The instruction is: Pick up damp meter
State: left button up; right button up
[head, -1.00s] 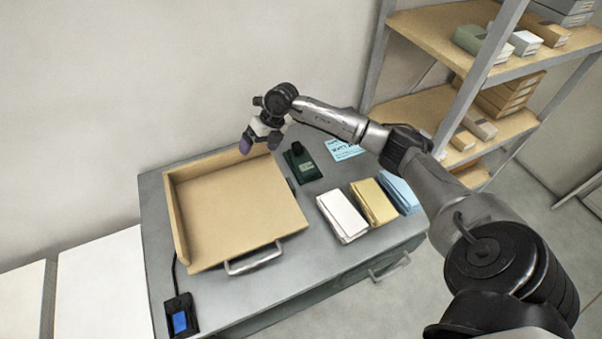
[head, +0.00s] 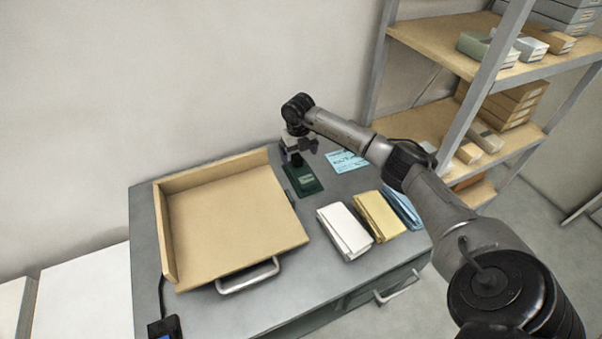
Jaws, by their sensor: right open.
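A dark green device with a small label and an upright dark grip, which looks like the damp meter (head: 306,184), stands on the grey cabinet top, right of the wooden tray. My right gripper (head: 299,152) is directly over it, pointing down, with its jaws open at the meter's upright grip. The gripper hides most of that grip, and I cannot tell whether the fingers touch it. My left gripper is out of view.
A wooden tray (head: 225,220) with a metal handle fills the cabinet's left part. White (head: 343,231), yellow (head: 379,215) and blue (head: 403,207) folded packs lie at right. A light-blue card (head: 346,161) lies behind. A corded device (head: 165,327) sits front left. Shelving (head: 480,90) stands right.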

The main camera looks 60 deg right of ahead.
aim_at(299, 159)
jog(key=shift+d+f+b, duration=0.1)
jog(key=shift+f+b, duration=0.6)
jog(key=shift+f, duration=2.25)
jog(key=shift+c, duration=0.8)
jog(key=c, duration=0.9)
jog(key=shift+r, duration=0.1)
jog(key=shift+c, duration=0.3)
jog(key=shift+r, duration=0.1)
